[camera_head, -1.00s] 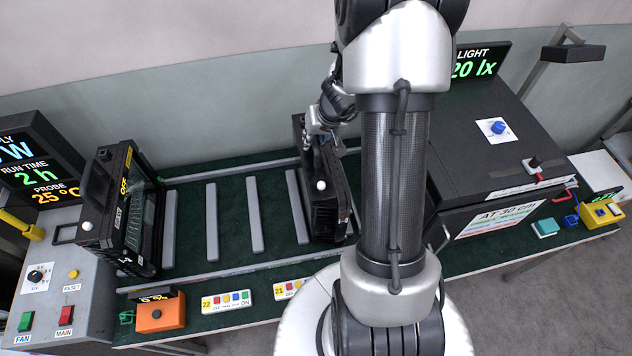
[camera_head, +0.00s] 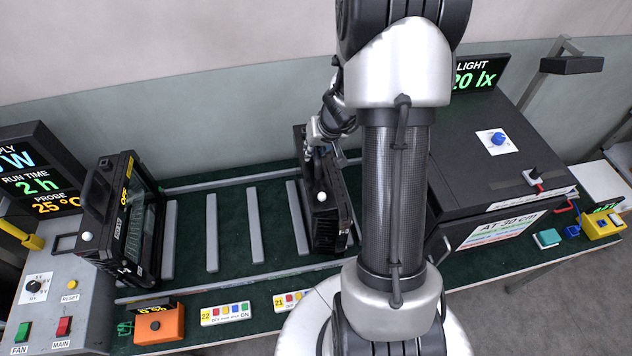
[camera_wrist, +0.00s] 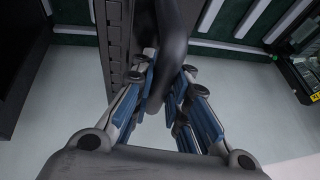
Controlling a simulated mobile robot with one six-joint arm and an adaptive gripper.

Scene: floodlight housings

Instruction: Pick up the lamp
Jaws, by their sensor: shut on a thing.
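A black floodlight lamp (camera_head: 326,215) stands upright in the middle of the green bench, partly behind my arm in the head view. My gripper (camera_head: 318,135) is at its upper part. In the wrist view, the blue-padded fingers of my gripper (camera_wrist: 165,95) are closed around a dark curved bar of the lamp, with the finned black housing (camera_wrist: 116,40) just beside it. A second black floodlight (camera_head: 122,215), with a yellow OFF label, stands at the left end of the bench. Whether the held lamp touches the bench is hard to tell.
Grey slats (camera_head: 254,225) lie across the green bench between the two floodlights. A black box (camera_head: 490,150) stands to the right. An orange meter (camera_head: 159,324) and small button boxes (camera_head: 226,314) line the front edge. A grey control panel (camera_head: 62,290) is at left.

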